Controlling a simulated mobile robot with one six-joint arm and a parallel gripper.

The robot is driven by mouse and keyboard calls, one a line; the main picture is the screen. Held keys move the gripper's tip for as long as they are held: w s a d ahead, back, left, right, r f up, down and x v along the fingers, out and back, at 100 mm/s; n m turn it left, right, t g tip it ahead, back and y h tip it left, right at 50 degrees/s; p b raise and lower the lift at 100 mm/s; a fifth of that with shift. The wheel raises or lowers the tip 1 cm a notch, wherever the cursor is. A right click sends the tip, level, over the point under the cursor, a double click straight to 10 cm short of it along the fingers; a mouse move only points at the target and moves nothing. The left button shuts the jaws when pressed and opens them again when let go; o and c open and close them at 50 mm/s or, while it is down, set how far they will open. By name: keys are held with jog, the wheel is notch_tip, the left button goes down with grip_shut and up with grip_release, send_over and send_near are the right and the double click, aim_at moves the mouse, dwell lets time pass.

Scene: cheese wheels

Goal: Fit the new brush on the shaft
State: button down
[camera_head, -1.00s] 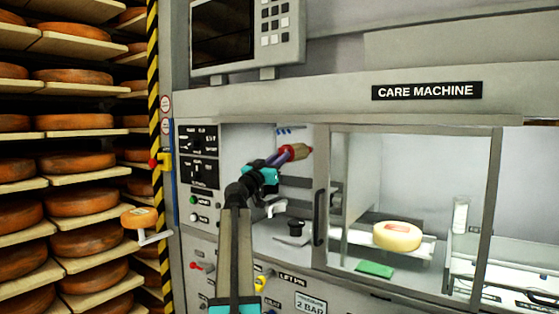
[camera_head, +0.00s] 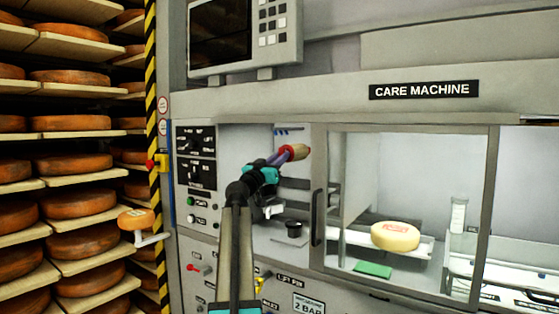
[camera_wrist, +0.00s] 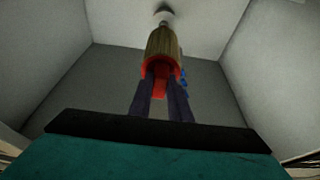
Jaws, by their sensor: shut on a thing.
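The new brush (camera_head: 294,152) is a small cylinder with tan-brown bristles and a red end, held inside the open bay at the left of the care machine. My gripper (camera_head: 276,160) is shut on its red end. In the wrist view, the brush (camera_wrist: 163,52) stands beyond the dark fingertips of my gripper (camera_wrist: 161,88), red end towards me. A pale round fitting, seemingly the shaft (camera_wrist: 163,17), lies in line with the brush's far end. I cannot tell whether they touch or whether the shaft is inside the brush.
Bay walls (camera_wrist: 75,65) surround the brush. A dark cup-like part (camera_head: 294,229) sits below on the bay floor. To the right, behind a framed window, are a cheese wheel (camera_head: 395,236) and a green pad (camera_head: 373,270). Cheese shelves (camera_head: 85,134) stand left.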

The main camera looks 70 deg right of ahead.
jog(key=shift+s+d, duration=0.1)
jog(key=shift+d, duration=0.2)
jog(key=c, duration=1.6)
grip_release()
jog(key=shift+o, duration=0.2)
jog(key=shift+a, duration=0.1)
jog(key=b+v, duration=0.1)
jog(key=v, duration=1.2)
jog(key=shift+a+f+b, duration=0.15)
jog(key=shift+a+b, duration=0.15)
jog(key=shift+b, duration=0.05)
